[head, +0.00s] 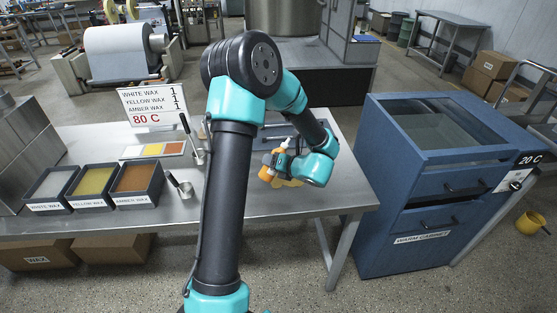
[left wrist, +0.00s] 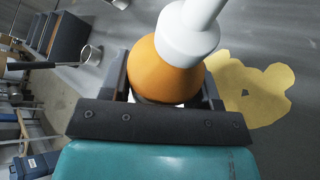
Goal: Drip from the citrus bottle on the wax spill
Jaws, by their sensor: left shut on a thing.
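My left gripper (head: 277,161) is shut on the citrus bottle, an orange bottle with a white nozzle. The bottle (head: 267,174) is held over the right part of the steel table. In the left wrist view the orange bottle (left wrist: 160,75) sits between the fingers of the gripper (left wrist: 165,88), with its white nozzle toward the top. The wax spill (left wrist: 250,88), a flat yellow patch, lies on the table just beyond the bottle. In the head view the spill (head: 291,183) shows partly beneath the gripper and is mostly hidden. No drop shows. My right gripper is not seen.
White, yellow and amber wax trays (head: 92,187) stand at the table's left. A blue warm cabinet (head: 420,190) stands right of the table. The table's front middle is clear.

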